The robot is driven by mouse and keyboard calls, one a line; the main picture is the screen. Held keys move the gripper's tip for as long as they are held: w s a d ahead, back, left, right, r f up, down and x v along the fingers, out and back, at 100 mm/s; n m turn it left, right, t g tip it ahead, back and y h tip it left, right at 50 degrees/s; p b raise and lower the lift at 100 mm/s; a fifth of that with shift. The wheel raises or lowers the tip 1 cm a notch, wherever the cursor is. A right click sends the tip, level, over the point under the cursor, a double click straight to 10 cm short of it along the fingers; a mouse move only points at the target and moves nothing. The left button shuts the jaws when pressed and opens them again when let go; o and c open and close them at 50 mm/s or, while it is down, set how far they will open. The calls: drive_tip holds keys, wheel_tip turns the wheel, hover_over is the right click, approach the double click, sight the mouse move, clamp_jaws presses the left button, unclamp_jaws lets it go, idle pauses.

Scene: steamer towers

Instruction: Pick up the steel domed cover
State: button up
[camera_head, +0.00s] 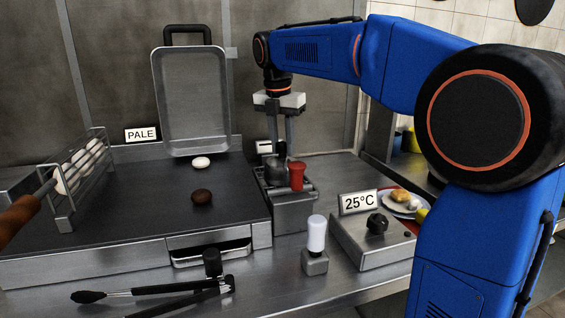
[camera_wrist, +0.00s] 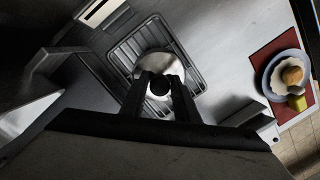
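The steel domed cover (camera_head: 274,172) sits on a small wire rack in the middle right of the head view. In the wrist view the cover (camera_wrist: 173,66) is a bright round dome with a black knob (camera_wrist: 158,86) on top. My gripper (camera_head: 286,151) points straight down over the cover. In the wrist view the two fingers of my gripper (camera_wrist: 160,78) stand apart, one on each side of the knob. I cannot tell whether they press on it. The fingers and the red shaker hide part of the cover.
A red shaker (camera_head: 297,176) stands right beside the cover. The wire rack (camera_wrist: 120,58) lies under it.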

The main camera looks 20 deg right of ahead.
clamp_jaws()
drive_tip(key=shift+r, duration=0.1)
wheel_tip(320, 180, up, 10)
drive_tip(key=shift+f, duration=0.1)
idle(0.4)
drive_tip(key=shift+c, duration=1.9)
unclamp_jaws()
clamp_jaws()
